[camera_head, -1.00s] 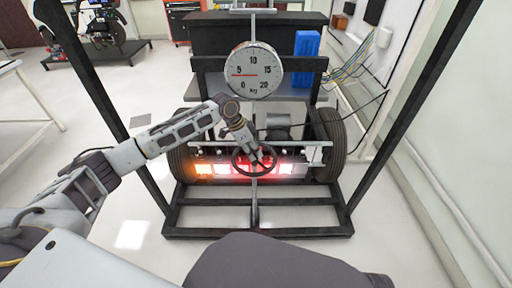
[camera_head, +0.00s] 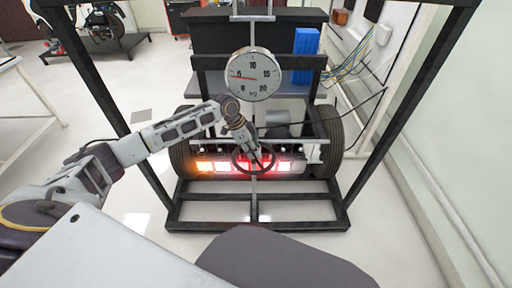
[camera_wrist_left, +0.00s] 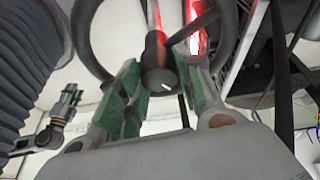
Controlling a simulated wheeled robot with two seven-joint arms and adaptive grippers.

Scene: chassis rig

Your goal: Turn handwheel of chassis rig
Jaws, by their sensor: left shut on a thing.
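The handwheel (camera_head: 240,170) is a dark ring with spokes at the front middle of the chassis rig (camera_head: 186,225), before a glowing orange-red light bar. My left gripper (camera_head: 257,160) reaches down to it from above. In the left wrist view the dark ring (camera_wrist_left: 81,38) stands beyond the fingers, and its round dark hub (camera_wrist_left: 158,68) sits between the green-padded fingers of the left gripper (camera_wrist_left: 160,88). The gripper is shut on the handwheel, around its middle; the exact contact is partly hidden.
A round dial scale (camera_head: 253,75) hangs above the handwheel, its needle near 5. Dark frame posts stand on both sides, with tyres (camera_head: 326,140) inside. Cables (camera_head: 345,75) run at the right by the wall. The floor to the left is open.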

